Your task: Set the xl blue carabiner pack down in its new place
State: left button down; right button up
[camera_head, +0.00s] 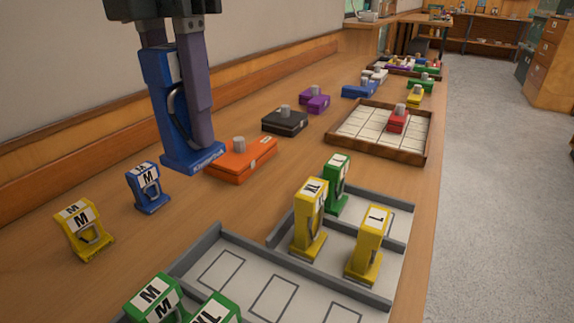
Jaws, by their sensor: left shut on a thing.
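My left gripper (178,75) comes down from the top and is shut on a blue carabiner pack (191,159). The pack is upright, with its carabiner partly showing between the fingers; its size label is not readable. It covers the left end of an orange box (240,160) in the picture. I cannot tell whether its base touches the table. A smaller-looking blue pack (148,188) marked M stands at lower left, beside a yellow pack (83,230) marked M. The grey divided tray (212,239) is at the front. My right gripper is not in view.
A black box (285,122) and a wooden tray (345,143) with a red box lie beyond. Wood between the M packs and tray is clear.

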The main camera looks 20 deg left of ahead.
aim_at(198, 165)
pick_arm(q)
jog(key=shift+w+d+f+b, duration=0.1)
jog(key=shift+f+b, duration=0.95)
jog(key=shift+f, duration=8.1)
jog(key=c, duration=0.6)
grip_release()
jog(key=shift+o, duration=0.2)
jog(key=shift+r, duration=0.35)
notch_tip(198, 165, up, 12)
jog(key=shift+f+p, duration=0.15)
jog(key=shift+p, duration=0.6)
